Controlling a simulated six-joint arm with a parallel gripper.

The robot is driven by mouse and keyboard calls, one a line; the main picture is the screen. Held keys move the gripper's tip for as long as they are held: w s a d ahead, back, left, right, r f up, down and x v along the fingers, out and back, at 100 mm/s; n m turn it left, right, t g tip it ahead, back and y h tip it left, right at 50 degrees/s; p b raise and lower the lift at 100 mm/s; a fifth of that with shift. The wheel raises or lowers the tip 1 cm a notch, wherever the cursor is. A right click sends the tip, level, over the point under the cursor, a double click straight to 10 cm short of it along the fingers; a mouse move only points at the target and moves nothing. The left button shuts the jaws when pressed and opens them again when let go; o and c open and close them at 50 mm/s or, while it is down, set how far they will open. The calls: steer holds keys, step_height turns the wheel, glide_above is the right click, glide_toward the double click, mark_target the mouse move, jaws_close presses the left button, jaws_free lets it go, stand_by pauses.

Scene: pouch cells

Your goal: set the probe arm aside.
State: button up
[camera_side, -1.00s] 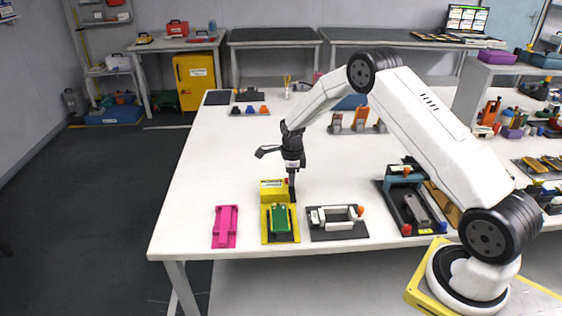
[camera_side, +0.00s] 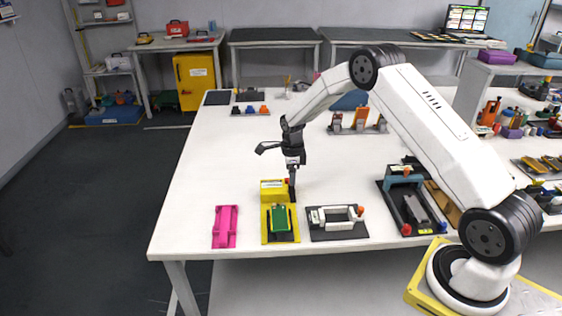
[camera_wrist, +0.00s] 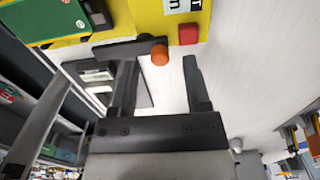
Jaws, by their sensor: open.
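A yellow tester block (camera_side: 273,190) stands at the back of a yellow base (camera_side: 281,238) carrying a green pouch cell (camera_side: 280,218); the block also shows in the wrist view (camera_wrist: 146,18). In the wrist view, the probe arm (camera_wrist: 125,48) is a dark bar along the block's edge, ending in an orange knob (camera_wrist: 160,55). My gripper (camera_wrist: 160,70) is open, its two dark fingers on either side of the knob. I cannot tell whether either finger touches it. In the side view, my gripper (camera_side: 292,194) points down at the block's right side and hides part of it.
A red button (camera_wrist: 190,35) is on the yellow block near the right finger. A magenta tray (camera_side: 225,227) lies left of the tester and a dark fixture with a white frame (camera_side: 337,222) lies right. The white table (camera_side: 215,160) is clear behind and to the left.

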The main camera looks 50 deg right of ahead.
mark_target(291, 199)
step_height(291, 199, up, 7)
steer(key=shift+f, duration=0.2)
stand_by(0.5)
steer(key=shift+s+a+r+n, duration=0.2)
steer(key=shift+a+n, duration=0.1)
steer(key=shift+n, duration=0.1)
steer(key=s+a+r+n+t, duration=0.1)
steer(key=s+a+r+n, duration=0.2)
steer(key=s+a+n, duration=0.4)
steer(key=s+a+r+n+t, duration=0.1)
steer(key=s+a+r+n, duration=0.2)
steer(key=s+a+n, duration=0.5)
steer(key=s+n, duration=0.8)
steer(key=n, duration=0.3)
steer(key=shift+a+t, duration=0.2)
steer(key=shift+t, duration=0.1)
